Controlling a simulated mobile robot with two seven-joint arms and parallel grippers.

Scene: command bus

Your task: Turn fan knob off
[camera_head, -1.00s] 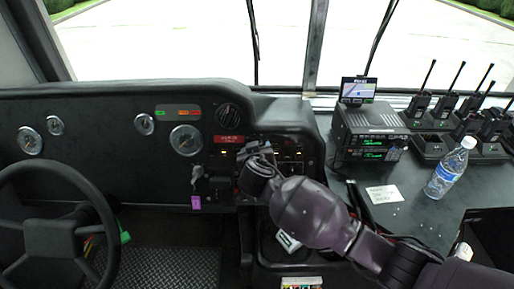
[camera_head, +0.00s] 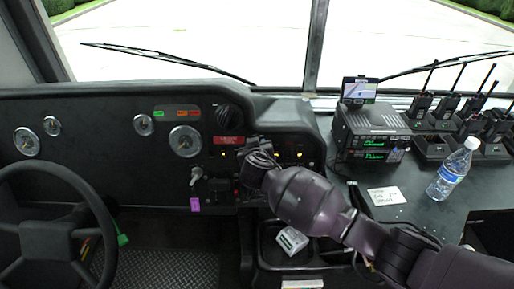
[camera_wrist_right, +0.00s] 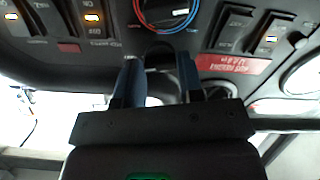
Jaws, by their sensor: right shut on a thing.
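My right gripper (camera_head: 254,160) reaches the centre of the dashboard, its wrist covering part of the control panel in the head view. In the right wrist view, my right gripper (camera_wrist_right: 160,68) has its two fingers on either side of a small dark knob (camera_wrist_right: 160,52) and is shut on it. The knob is mostly shaded, so its markings and pointer cannot be read. Just beyond it is a round dial (camera_wrist_right: 166,12) with a red and blue ring. My left gripper is not in view.
Rocker switches (camera_wrist_right: 235,28) with lit lamps and a red label (camera_wrist_right: 245,62) lie close around the fingers. A radio unit (camera_head: 370,132), a water bottle (camera_head: 453,170) and several handheld radios stand on the right counter. The steering wheel (camera_head: 50,238) is at left.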

